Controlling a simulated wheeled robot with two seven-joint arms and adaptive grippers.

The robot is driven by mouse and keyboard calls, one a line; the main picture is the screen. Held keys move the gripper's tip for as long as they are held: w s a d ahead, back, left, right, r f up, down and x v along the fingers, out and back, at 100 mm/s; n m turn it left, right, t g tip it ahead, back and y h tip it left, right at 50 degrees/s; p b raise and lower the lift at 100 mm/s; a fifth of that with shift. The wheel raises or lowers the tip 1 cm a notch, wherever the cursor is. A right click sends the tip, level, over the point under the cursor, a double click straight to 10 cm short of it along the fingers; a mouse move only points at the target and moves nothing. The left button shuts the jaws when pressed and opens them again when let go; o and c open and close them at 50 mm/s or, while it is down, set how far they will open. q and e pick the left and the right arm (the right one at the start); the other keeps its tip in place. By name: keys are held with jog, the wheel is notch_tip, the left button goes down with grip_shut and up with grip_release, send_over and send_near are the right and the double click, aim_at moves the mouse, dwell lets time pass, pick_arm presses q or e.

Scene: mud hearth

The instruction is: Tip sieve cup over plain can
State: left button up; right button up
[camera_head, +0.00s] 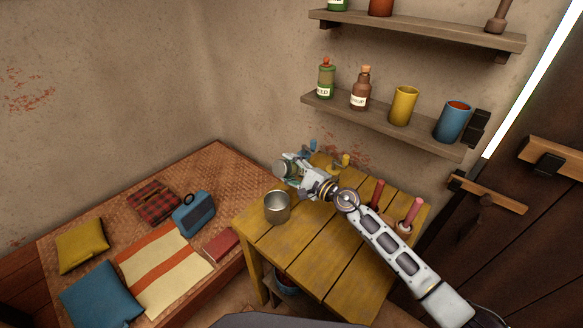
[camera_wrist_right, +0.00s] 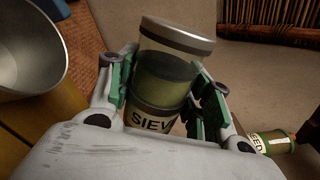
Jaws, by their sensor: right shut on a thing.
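The sieve cup (camera_head: 283,169), a see-through jar with a metal rim and a label reading "SIEV", is between the fingers of my right gripper (camera_head: 288,170). In the right wrist view, green-padded fingers close on both sides of the cup (camera_wrist_right: 166,75), with greenish contents showing inside. The cup looks tilted, but its exact angle is hard to tell. The plain can (camera_head: 277,209) is a grey metal cup, upright and open-topped on the yellow table's left edge. The gripper and cup are beyond and above the can. The can also fills the wrist view's upper left (camera_wrist_right: 30,50). My left gripper is not in view.
Red-handled things (camera_head: 413,212) stand on the yellow table (camera_head: 305,245) near my right arm. Small blue and yellow items (camera_head: 345,161) stand at its back. A shelf (camera_head: 385,125) with bottles and cups hangs above. A woven bed (camera_head: 222,165) lies left.

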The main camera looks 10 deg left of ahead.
aim_at(283, 169)
jog(key=shift+s+a+n, duration=0.25)
jog(key=shift+s+n, duration=0.05)
jog(key=shift+n, duration=0.5)
jog(key=shift+s+a+n, duration=0.15)
jog(key=shift+s+n, duration=0.1)
jog(key=shift+n, duration=0.55)
jog(key=shift+s+a+r+n+b, duration=0.15)
jog(key=shift+n+b, duration=0.35)
jog(key=shift+n, duration=0.4)
jog(key=shift+s+a+r+n, duration=0.1)
jog(key=shift+s+r+n, duration=0.1)
jog(key=shift+n, duration=0.6)
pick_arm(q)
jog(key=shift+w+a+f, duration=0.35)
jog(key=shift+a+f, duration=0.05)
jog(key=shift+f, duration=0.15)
pick_arm(e)
jog(key=shift+s+a+r+n, duration=0.1)
jog(key=shift+r+n, duration=0.05)
jog(key=shift+n, duration=0.4)
jog(key=shift+s+a+r+n, duration=0.1)
jog(key=shift+n, duration=0.45)
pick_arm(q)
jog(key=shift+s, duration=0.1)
